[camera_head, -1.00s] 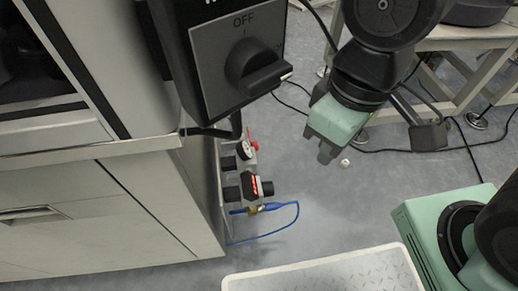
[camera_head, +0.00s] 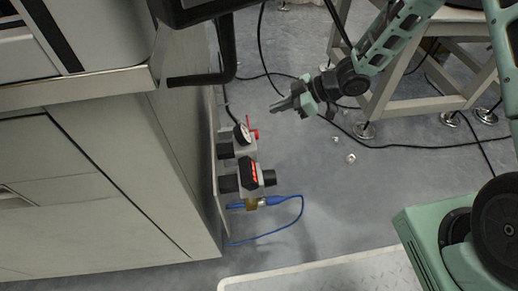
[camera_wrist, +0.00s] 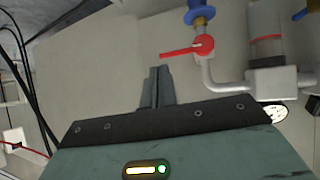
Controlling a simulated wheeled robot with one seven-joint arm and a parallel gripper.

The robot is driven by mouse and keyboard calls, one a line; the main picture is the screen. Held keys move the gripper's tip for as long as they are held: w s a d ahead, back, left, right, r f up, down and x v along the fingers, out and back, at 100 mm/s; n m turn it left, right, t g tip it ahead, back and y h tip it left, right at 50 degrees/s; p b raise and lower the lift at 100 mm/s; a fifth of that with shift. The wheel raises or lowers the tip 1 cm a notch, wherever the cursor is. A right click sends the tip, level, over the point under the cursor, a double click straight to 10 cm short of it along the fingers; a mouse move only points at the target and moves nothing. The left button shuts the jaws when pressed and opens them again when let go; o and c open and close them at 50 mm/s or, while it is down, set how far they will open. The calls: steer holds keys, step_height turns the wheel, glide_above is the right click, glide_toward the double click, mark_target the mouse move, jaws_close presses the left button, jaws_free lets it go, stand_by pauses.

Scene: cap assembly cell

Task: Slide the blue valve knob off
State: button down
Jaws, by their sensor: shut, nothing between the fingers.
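In the wrist view a blue piece (camera_wrist: 201,14) sits on a brass fitting at the top edge, and another blue part (camera_wrist: 301,14) is cut off at the right edge. In the head view a blue part (camera_head: 235,206) and a blue hose (camera_head: 283,224) meet at a brass fitting (camera_head: 251,204) low on the valve unit. My gripper (camera_head: 283,104) is shut and empty, pointing left, right of and above the unit. In the wrist view its fingertips (camera_wrist: 158,72) appear just below a red lever (camera_wrist: 188,49); contact cannot be told.
A gauge (camera_head: 242,134) and black regulator (camera_head: 249,173) sit on the cabinet's (camera_head: 190,130) side. A bent black bar (camera_head: 200,79) sticks out above. A metal frame (camera_head: 390,85) and cables stand right.

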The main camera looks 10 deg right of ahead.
steer(key=s+d+f+n+g+y+b, duration=0.1)
steer(key=s+d+f+n+g+y, duration=0.1)
steer(key=s+d+f+y, duration=0.1)
step_height(320, 180, down, 3)
steer(key=shift+s+f+g+y, duration=0.15)
steer(key=shift+s+g+y, duration=0.25)
steer(key=shift+s+y, duration=0.6)
steer(key=shift+s, duration=0.15)
steer(key=b+x, duration=0.5)
steer(key=x, duration=0.5)
steer(key=shift+f+b, duration=0.15)
steer(key=shift+b, duration=0.25)
steer(key=shift+d, duration=0.15)
